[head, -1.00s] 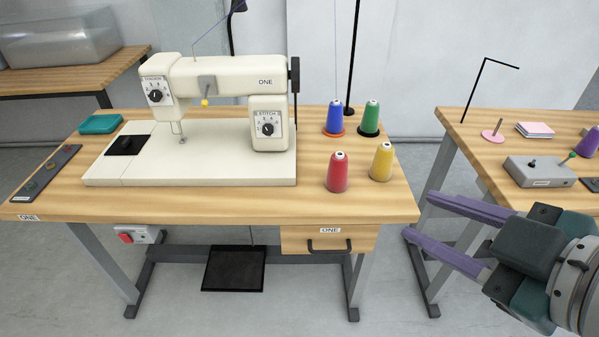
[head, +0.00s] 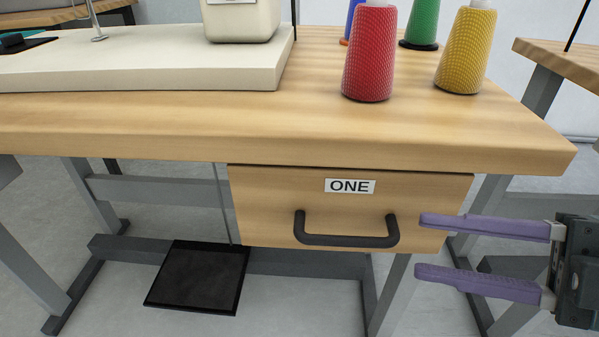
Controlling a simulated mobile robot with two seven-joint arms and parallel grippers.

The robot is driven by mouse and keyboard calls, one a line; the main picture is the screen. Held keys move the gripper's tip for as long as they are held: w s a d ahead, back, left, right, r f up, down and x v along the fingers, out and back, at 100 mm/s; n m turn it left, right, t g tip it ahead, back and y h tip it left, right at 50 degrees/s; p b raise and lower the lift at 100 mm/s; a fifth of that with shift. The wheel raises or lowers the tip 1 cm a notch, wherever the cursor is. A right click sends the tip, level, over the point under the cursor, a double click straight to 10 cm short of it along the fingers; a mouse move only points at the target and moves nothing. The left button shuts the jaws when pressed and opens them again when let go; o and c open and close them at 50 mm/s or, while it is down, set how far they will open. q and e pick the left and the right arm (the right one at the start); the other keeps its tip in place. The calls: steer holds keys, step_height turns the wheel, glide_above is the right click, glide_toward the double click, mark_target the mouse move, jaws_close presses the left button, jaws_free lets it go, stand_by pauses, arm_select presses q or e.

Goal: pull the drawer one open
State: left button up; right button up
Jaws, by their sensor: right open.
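Drawer one (head: 270,207) is a wooden drawer under the tabletop, with a white label reading ONE. It looks shut, its front below the table edge. Its dark bar handle (head: 347,240) runs across the lower front. My right gripper (head: 420,246) is at the right, with two purple fingers spread one above the other and nothing between them. Its fingertips point left toward the handle's right end, and the upper finger overlaps the drawer's right part in the picture. I see no contact with the handle. My left gripper is out of view.
The wooden sewing table (head: 130,138) carries the cream sewing machine (head: 150,75) and red (head: 370,55), yellow (head: 466,52) and green (head: 422,24) thread cones. A black pedal (head: 198,278) is on the floor below. A second table (head: 565,60) stands at the right.

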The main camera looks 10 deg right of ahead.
mark_target(357, 244)
steer(key=b+x, duration=0.1)
steer(key=x, duration=0.5)
steer(key=b+x, duration=0.1)
steer(key=x, duration=0.3)
steer(key=shift+s+f+b, duration=0.2)
steer(key=shift+f+b, duration=0.1)
steer(key=shift+f, duration=0.1)
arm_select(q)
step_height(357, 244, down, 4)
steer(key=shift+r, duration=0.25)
arm_select(e)
jaws_close()
stand_by(0.5)
